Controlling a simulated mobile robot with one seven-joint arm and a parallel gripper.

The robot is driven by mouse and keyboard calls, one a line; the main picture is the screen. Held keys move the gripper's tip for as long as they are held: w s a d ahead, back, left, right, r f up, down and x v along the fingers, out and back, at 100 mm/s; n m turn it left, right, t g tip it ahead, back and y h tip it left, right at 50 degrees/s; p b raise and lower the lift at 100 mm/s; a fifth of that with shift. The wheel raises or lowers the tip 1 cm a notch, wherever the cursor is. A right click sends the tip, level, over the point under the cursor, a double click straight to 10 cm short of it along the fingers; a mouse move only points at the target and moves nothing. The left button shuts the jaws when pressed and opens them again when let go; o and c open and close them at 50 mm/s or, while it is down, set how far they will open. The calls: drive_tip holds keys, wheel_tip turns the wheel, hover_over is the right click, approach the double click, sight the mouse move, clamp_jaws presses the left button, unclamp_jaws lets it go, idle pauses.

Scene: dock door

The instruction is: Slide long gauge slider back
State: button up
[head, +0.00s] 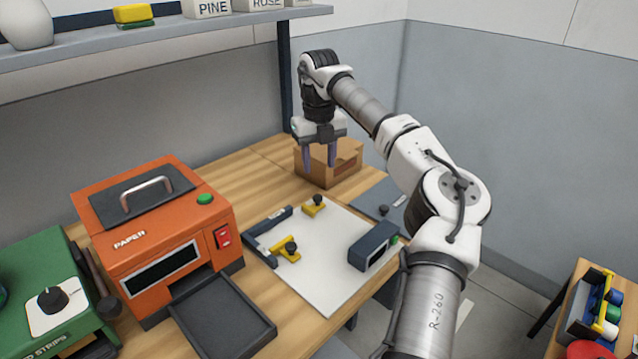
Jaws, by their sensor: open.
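A pale board (318,275) lies on the wooden bench with a dark L-shaped rail (268,221) at its left corner. Two yellow sliders with black knobs are on it: one (282,251) near the rail's front arm, the other (313,208) near the board's far edge. I cannot tell for sure which is the long gauge slider. My gripper (319,167) is open and empty, pointing down in the air beyond both sliders, with its fingers in front of a cardboard box. It touches neither slider.
The cardboard box (345,165) stands at the bench's back. A dark blue block-shaped unit (373,246) sits on the board's right side. An orange paper machine (150,235) with a black tray (222,318) stands left. A shelf (150,38) hangs above.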

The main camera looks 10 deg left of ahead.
wheel_tip(320, 180, up, 5)
drive_tip(key=shift+r, duration=0.1)
idle(0.3)
